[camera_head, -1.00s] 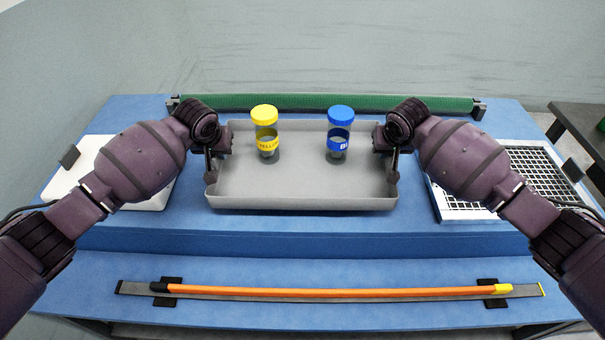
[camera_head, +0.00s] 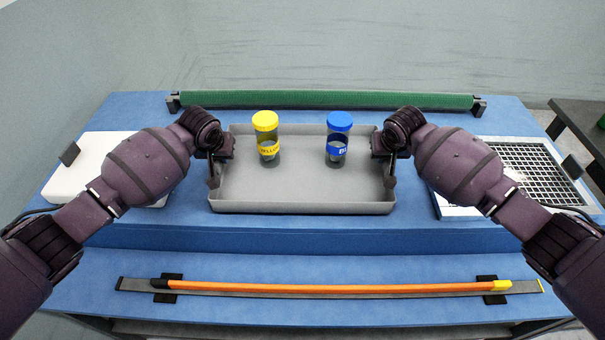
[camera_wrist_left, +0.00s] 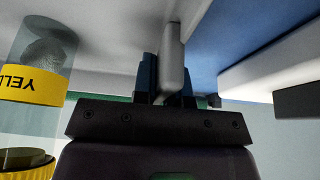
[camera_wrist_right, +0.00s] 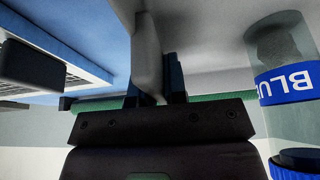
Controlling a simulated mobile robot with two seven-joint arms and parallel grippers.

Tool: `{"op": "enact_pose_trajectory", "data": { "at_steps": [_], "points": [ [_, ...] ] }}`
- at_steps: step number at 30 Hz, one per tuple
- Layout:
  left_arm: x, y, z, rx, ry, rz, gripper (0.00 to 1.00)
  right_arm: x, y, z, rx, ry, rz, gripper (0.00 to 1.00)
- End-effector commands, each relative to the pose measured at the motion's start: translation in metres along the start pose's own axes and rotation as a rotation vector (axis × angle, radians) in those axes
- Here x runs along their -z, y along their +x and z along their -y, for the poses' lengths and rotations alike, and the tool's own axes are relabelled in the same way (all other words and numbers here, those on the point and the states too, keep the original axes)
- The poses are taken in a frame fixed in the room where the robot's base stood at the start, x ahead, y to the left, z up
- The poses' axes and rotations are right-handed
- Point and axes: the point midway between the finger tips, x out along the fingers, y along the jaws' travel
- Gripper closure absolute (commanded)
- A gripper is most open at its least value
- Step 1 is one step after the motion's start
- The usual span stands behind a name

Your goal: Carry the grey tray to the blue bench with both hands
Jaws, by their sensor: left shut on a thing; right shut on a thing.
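The grey tray (camera_head: 300,200) is level over the middle of the blue bench (camera_head: 300,238); whether its underside touches the bench is hidden. My left gripper (camera_head: 213,165) is shut on the tray's left wall, which shows between the fingers in the left wrist view (camera_wrist_left: 170,65). My right gripper (camera_head: 388,165) is shut on the right wall, also seen in the right wrist view (camera_wrist_right: 148,60). A yellow-lidded jar (camera_head: 267,135) and a blue-lidded jar (camera_head: 338,135) stand upright inside the tray, apart from each other.
A green roller (camera_head: 325,100) lies behind the tray. A white panel (camera_head: 95,165) is at the left and a white-framed grid (camera_head: 530,170) at the right. An orange rod (camera_head: 330,288) lies along the front ledge. A dark table (camera_head: 580,118) stands at far right.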

Motion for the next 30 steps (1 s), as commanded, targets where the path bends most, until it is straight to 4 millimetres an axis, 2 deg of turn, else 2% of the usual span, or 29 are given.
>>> {"op": "enact_pose_trajectory", "data": {
  "at_steps": [10, 11, 15, 30],
  "points": [
    [-0.006, 0.014, 0.0, -0.001, -0.001, 0.0, 1.0, -0.006, 0.014, 0.0, 0.001, 0.0, 0.0, 1.0],
    [-0.006, 0.014, 0.0, 0.0, -0.001, 0.001, 0.83, -0.006, 0.014, -0.001, 0.0, 0.0, 0.001, 0.83],
    [-0.006, 0.014, 0.0, 0.0, -0.001, 0.0, 0.62, -0.006, 0.014, 0.0, 0.0, 0.0, 0.0, 0.62],
    [-0.005, 0.012, 0.0, 0.0, 0.0, 0.0, 0.62, -0.006, 0.013, 0.0, 0.0, 0.0, 0.0, 0.62]
  ]
}}
